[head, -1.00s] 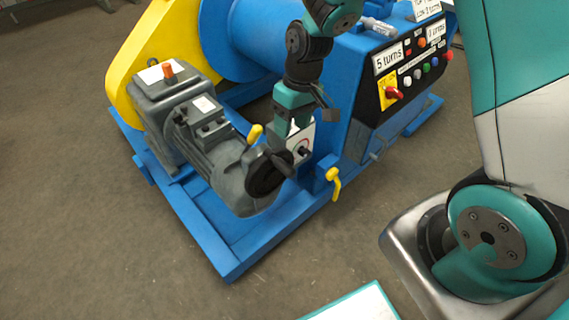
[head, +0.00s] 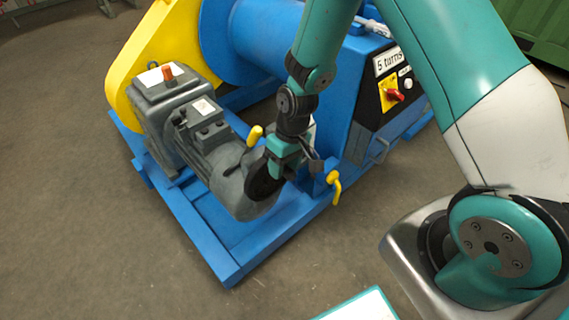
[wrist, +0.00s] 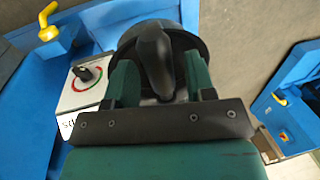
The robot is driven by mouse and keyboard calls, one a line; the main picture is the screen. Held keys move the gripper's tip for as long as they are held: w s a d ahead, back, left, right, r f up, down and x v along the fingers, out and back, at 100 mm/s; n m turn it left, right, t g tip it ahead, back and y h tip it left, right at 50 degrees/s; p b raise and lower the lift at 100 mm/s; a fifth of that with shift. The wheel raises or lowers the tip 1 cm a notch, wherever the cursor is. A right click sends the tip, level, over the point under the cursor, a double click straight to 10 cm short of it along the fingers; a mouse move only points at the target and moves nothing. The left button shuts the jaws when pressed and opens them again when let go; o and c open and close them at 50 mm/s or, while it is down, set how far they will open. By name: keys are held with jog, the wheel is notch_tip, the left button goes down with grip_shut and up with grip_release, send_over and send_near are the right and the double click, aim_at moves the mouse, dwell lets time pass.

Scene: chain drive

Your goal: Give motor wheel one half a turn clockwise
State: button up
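The motor wheel is a black disc (head: 262,186) on the near end of the grey motor (head: 215,150); in the head view my gripper partly hides it. In the wrist view the wheel (wrist: 190,43) lies straight ahead, with a raised black grip bar (wrist: 154,58) across its face. My gripper (wrist: 160,76) is at the wheel, with one green finger on each side of the bar. Gaps show between the fingers and the bar, so it is open around it. In the head view my gripper (head: 287,160) is close against the wheel.
A white plate with a black knob and red-green arc (wrist: 83,80) sits left of the wheel in the wrist view. Yellow levers (head: 254,135) (head: 334,185) stand near the wheel. The control panel (head: 393,95) is behind to the right. Open floor lies in front of the blue frame (head: 232,262).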

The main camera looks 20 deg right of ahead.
grip_shut()
jog(key=shift+d, duration=0.1)
